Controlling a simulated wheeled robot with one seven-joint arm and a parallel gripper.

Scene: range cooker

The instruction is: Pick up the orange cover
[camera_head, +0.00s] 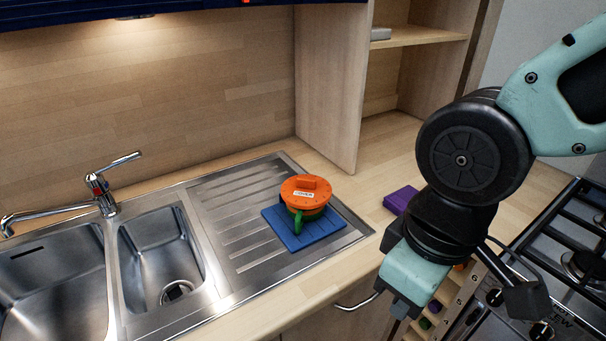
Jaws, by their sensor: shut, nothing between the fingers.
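The orange cover (306,189) is a round lid with a raised block handle on top and a small white label on its side. It sits on a green pot (307,214), which stands on a blue square mat (280,225) on the sink's drainboard. My gripper (400,307) is at the lower right, in front of the counter edge, pointing down. It is shut and empty, well apart from the cover, to its right and nearer the camera.
A steel sink with two basins (160,255) and a tap (100,190) lies to the left. A purple block (401,199) lies on the counter behind my arm. The gas hob (575,262) is at right. A wooden cabinet panel (333,85) rises behind the drainboard. The counter around the mat is clear.

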